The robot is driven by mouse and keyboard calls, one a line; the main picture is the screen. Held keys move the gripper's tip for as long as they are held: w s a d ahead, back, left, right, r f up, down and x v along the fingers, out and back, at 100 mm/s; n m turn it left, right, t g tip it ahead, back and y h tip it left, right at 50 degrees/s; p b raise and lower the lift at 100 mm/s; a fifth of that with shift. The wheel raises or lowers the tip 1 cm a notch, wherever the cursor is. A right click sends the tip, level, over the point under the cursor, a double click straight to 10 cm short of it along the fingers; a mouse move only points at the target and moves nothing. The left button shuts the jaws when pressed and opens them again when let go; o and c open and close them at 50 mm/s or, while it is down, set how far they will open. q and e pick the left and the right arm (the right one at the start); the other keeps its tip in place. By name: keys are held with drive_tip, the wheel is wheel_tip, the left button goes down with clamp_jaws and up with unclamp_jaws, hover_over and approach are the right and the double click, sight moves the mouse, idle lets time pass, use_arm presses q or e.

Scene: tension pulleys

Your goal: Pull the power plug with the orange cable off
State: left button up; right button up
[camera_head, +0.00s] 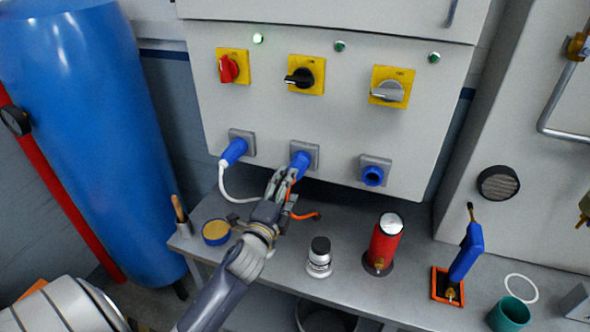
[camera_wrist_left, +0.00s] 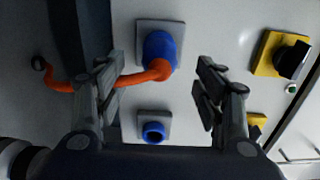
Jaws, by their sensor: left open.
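The blue power plug (camera_head: 301,163) with the orange cable (camera_head: 304,215) sits in the middle socket of the grey cabinet. In the left wrist view the plug (camera_wrist_left: 160,48) shows beyond and between the fingers, with the orange cable (camera_wrist_left: 130,78) bending off to the left, passing by one finger. My left gripper (camera_head: 281,182) is open, just in front of and below the plug; its two fingers stand apart in the left wrist view (camera_wrist_left: 157,85). It partly hides the cable in the head view. I cannot tell whether a finger touches the cable. My right gripper is not in view.
A blue plug (camera_head: 234,150) with a white cable is to the left, and an empty blue socket (camera_head: 373,175) to the right. Rotary switches sit above. On the bench (camera_head: 345,221) stand a white bottle (camera_head: 319,261), a red cylinder (camera_head: 385,242) and a round yellow-topped tin (camera_head: 216,232).

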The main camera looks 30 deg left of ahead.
use_arm(q)
drive_tip(key=x, duration=0.7)
drive_tip(key=shift+w+a+b, duration=0.1)
drive_tip(key=shift+w+b, duration=0.1)
drive_tip(key=shift+b, duration=0.2)
idle(0.9)
drive_tip(key=c, duration=1.5)
drive_tip(key=shift+s+p, duration=0.1)
drive_tip(key=shift+p, duration=0.2)
drive_tip(key=shift+f, duration=0.1)
